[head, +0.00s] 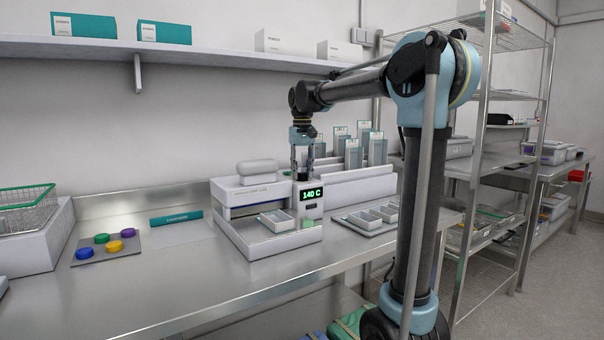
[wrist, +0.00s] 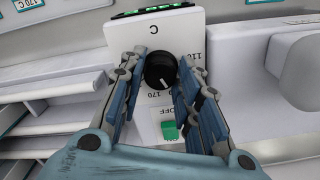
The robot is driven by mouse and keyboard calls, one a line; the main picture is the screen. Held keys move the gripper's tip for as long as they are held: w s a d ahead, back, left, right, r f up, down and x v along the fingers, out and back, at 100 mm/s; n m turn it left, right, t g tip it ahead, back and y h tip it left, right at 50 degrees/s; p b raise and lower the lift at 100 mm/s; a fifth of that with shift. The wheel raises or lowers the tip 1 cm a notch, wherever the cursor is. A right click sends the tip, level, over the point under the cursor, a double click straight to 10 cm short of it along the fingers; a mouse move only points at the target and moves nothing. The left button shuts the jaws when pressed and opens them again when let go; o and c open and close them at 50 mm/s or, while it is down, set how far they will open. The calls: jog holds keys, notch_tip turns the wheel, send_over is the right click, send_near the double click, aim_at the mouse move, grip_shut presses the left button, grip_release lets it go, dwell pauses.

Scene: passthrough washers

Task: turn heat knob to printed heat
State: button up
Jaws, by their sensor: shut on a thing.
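The heat knob (wrist: 160,72) is black and round, with a small white mark near its lower edge in the wrist view. It sits on the white control panel (wrist: 118,36), with printed numbers around it; 110 and 170 are readable. My gripper (wrist: 160,85) has its fingers on both sides of the knob and is shut on it. In the head view my gripper (head: 303,172) points down at the machine (head: 265,245), and the knob is hidden. The display (head: 311,194) reads 140 C. A printed heat card (wrist: 28,5) reading 170 C shows in the wrist view.
A green switch (wrist: 169,130) sits by the OFF label, close to the fingers. Several upright cards (head: 353,153) stand behind the machine. A tray of white containers (head: 368,217) is right of it. Coloured discs on a grey mat (head: 96,256) lie left. The bench front is clear.

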jog(key=m, duration=0.4)
jog(key=shift+m, duration=2.2)
jog(key=o, duration=1.1)
notch_tip(320, 180, up, 12)
jog(key=shift+w+f, duration=0.1)
jog(key=shift+w, duration=0.05)
